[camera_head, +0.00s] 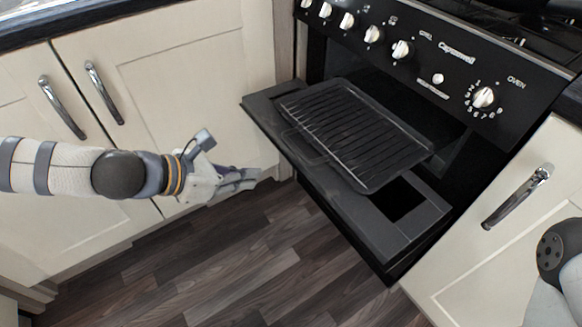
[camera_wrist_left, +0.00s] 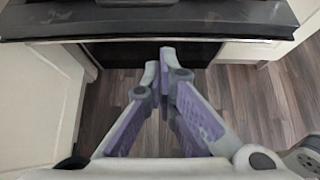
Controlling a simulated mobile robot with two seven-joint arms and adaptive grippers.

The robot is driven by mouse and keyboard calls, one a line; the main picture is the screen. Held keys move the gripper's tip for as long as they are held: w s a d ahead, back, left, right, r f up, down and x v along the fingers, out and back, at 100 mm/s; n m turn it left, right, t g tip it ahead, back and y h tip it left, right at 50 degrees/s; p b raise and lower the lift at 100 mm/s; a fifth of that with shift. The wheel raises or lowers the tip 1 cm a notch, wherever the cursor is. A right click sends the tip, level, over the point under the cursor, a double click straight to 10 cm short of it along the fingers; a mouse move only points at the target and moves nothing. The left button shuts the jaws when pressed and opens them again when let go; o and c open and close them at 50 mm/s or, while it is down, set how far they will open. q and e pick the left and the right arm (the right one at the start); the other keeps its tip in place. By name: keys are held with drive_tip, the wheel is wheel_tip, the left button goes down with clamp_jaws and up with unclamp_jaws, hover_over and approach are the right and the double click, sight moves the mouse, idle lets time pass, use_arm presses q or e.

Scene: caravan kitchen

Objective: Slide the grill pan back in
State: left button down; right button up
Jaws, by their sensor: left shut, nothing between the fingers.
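The black grill pan (camera_head: 352,132) with its wire rack sits partly out of the grill opening, over the lowered grill door (camera_head: 385,222). My left gripper (camera_head: 250,179) is shut and empty, low in front of the cream cupboard, left of the door and apart from the pan. In the left wrist view the gripper (camera_wrist_left: 165,62) is shut above the floor, with the dark door edge (camera_wrist_left: 150,32) beyond it at the top. Part of my right arm shows at the right edge of the head view; its gripper is out of view.
The black cooker (camera_head: 440,60) has a row of silver knobs above the opening. Cream cupboards with metal handles (camera_head: 103,92) stand at the left, and another cupboard (camera_head: 500,240) at the right. The wood floor (camera_head: 230,265) in front is clear.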

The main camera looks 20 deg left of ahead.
use_arm(q)
drive_tip(key=w+d+f, duration=0.3)
drive_tip(key=w+d, duration=0.2)
drive_tip(key=w, duration=0.2)
drive_tip(key=shift+d, duration=0.3)
use_arm(e)
drive_tip(key=shift+s+f, duration=0.15)
drive_tip(key=shift+f, duration=0.2)
use_arm(q)
drive_tip(key=shift+w, duration=0.1)
